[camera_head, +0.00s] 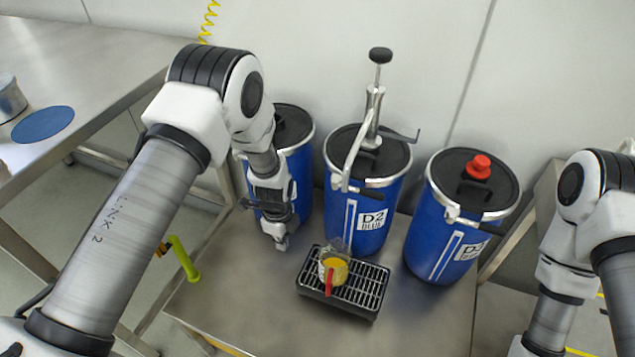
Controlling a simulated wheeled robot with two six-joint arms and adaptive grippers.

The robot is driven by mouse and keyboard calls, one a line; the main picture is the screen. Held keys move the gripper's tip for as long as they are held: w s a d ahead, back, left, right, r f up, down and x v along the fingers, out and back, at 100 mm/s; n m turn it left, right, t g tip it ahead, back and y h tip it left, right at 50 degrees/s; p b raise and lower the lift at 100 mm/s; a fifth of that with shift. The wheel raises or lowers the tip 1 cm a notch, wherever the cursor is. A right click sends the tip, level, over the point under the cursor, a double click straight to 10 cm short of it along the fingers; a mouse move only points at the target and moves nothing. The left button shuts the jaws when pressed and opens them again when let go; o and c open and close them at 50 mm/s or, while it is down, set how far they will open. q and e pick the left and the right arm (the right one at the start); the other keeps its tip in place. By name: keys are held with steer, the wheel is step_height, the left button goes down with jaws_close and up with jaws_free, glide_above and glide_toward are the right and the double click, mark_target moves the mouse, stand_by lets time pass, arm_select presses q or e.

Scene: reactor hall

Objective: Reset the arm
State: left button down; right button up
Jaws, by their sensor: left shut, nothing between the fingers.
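My left arm (150,205) reaches in from the left, and its gripper (281,243) points down in front of the left blue drum (305,185). The left gripper is shut and empty, above the steel table and left of the black grate. My right arm (585,235) is at the right edge. Its gripper is out of the picture.
A steel table (240,310) carries three blue drums; the middle one (390,205) has a hand pump (374,115), the right one (425,235) a red cap (479,167). A beaker with yellow contents (335,268) stands on a black grate (365,292). A side table (85,60) is at left.

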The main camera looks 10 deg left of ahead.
arm_select(q)
steer(key=s+a+r+n+p, duration=0.1)
steer(key=s+n+p, duration=0.3)
steer(key=s, duration=0.5)
steer(key=s+a+r+n+p, duration=0.1)
steer(key=s+r+n+p, duration=0.3)
steer(key=s+n, duration=0.5)
steer(key=s+a+r+n+p, duration=0.1)
steer(key=s+r+n+p, duration=0.2)
steer(key=s+n, duration=0.4)
steer(key=s+p, duration=0.1)
steer(key=s, duration=0.2)
steer(key=shift+r, duration=0.2)
